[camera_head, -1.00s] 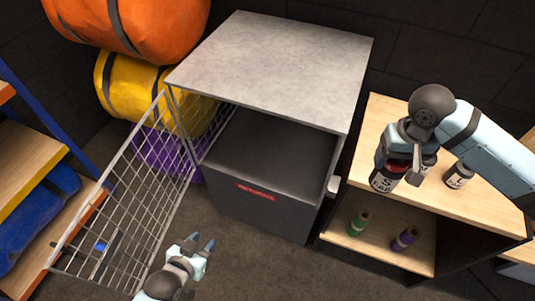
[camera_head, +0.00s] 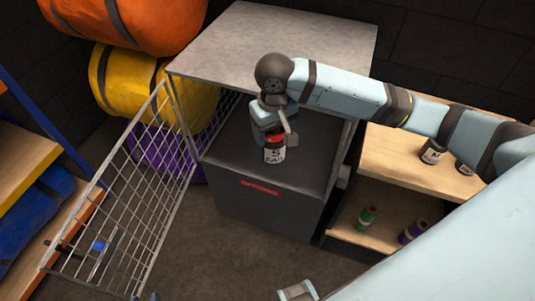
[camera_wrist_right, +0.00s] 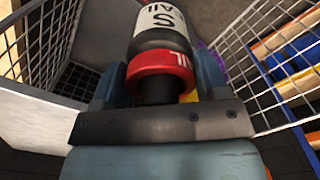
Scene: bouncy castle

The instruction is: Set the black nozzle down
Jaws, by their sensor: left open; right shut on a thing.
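The black nozzle (camera_head: 274,154), with a white label and a red collar, is held upright by my right gripper (camera_head: 272,136), which is shut on it. It is over the dark interior of the grey cabinet with the red "RETURNS" sign (camera_head: 260,187). I cannot tell whether its base touches the cabinet floor. In the right wrist view the nozzle (camera_wrist_right: 160,20) sits between the fingers, its red collar closest to the palm. Only what seem to be the tips of my left gripper (camera_head: 148,297) show at the bottom edge, empty.
The wire mesh door (camera_head: 135,190) stands open on the left. The cabinet's grey top (camera_head: 270,45) lies above the interior. A wooden shelf unit (camera_head: 385,155) on the right holds small labelled containers (camera_head: 432,152), a green item (camera_head: 366,217) and a purple item (camera_head: 412,231). Duffel bags lie at left.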

